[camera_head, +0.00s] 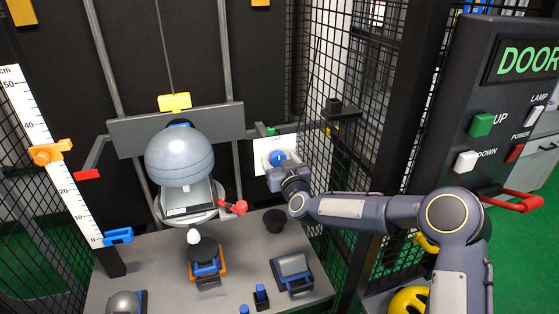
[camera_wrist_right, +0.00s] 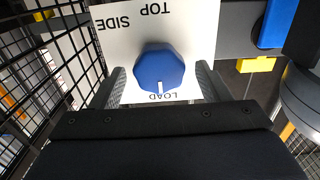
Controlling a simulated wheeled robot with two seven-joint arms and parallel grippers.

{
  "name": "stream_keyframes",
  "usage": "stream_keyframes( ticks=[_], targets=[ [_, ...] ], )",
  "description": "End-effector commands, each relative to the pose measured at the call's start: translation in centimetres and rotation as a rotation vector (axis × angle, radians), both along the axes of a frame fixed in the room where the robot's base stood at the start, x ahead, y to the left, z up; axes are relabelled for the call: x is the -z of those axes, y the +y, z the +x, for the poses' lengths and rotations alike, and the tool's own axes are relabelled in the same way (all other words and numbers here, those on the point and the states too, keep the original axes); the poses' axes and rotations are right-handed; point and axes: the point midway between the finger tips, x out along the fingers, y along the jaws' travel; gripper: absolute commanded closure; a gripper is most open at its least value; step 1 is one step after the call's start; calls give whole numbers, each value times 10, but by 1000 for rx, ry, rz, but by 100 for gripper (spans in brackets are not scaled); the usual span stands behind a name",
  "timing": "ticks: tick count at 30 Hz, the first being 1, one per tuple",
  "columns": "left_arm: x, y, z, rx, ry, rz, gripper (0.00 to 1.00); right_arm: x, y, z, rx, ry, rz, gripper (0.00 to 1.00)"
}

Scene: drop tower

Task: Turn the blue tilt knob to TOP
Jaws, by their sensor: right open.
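The blue tilt knob (camera_wrist_right: 158,68) sits on a white label plate (camera_wrist_right: 112,45) printed TOP, SIDE and LOAD, upside down in the right wrist view. Its white mark points at LOAD. In the head view the knob (camera_head: 277,157) shows just above my right gripper (camera_head: 279,170), with the plate (camera_head: 261,146) behind it. My right gripper (camera_wrist_right: 161,72) is open, with one finger on each side of the knob in the wrist view. I cannot tell whether the fingers touch it. My left gripper is not in view.
A wire mesh fence (camera_head: 318,110) stands close to my right arm. Left of the knob are a grey dome (camera_head: 180,158) and a red handle (camera_head: 234,207). A black cup (camera_head: 274,221) stands on the grey table (camera_head: 240,275) below. A control panel (camera_head: 500,120) is at the right.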

Motion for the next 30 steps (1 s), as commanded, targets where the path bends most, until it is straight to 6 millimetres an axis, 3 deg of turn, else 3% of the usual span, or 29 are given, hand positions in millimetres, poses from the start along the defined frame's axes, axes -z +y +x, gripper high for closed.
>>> stream_keyframes(
  ticks=[8, 18, 30],
  targets=[
    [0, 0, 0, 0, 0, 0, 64, 0, 1, 2, 0, -1, 0, 30],
    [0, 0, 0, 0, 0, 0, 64, 0, 0, 2, 0, 0, 0, 74],
    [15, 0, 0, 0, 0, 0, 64, 3, 0, 2, 0, 24, 80, 74]
  ],
)
